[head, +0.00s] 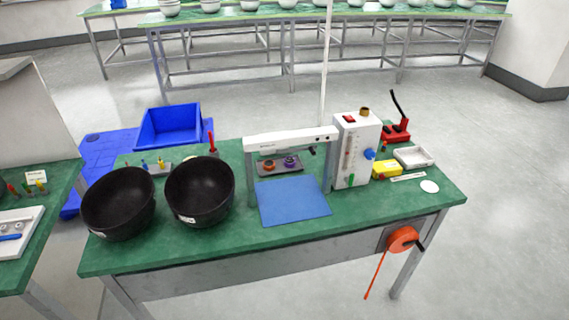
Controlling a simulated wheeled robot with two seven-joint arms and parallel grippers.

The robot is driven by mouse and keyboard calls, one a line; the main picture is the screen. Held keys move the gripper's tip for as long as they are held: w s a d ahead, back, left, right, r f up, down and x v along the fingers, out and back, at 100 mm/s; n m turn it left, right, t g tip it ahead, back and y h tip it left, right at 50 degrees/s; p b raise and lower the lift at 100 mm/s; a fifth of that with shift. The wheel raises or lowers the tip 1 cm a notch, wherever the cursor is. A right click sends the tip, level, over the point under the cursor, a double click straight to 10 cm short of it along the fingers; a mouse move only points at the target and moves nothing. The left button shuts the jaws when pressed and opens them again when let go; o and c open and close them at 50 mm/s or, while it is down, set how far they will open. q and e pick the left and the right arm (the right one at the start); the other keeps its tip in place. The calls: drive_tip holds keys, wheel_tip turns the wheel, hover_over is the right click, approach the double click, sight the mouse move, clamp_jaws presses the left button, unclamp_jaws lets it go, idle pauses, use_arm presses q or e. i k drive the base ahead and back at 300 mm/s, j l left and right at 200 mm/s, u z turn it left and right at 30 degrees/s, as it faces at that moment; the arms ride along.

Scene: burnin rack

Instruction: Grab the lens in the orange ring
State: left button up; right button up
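A small lens in an orange ring (269,166) sits on a dark flat holder (279,171) on the green table, behind the blue mat and under the white bar of a frame. A similar piece with a purple ring (291,162) sits to its right on the same holder. Both are small in the head view, so the glass itself is hard to make out. Neither of my grippers is in view.
A white frame (290,139) spans the blue mat (292,200). A white flowmeter box (357,150) stands right of it. Two black bowls (118,204) (200,191) fill the table's left. A yellow block (387,170) and white tray (413,157) lie right.

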sight(268, 165)
drive_tip(key=k+j+z, duration=0.2)
drive_tip(key=j+z, duration=0.15)
drive_tip(key=k+j+z, duration=0.4)
drive_tip(key=i+j, duration=0.05)
drive_tip(key=i, duration=0.05)
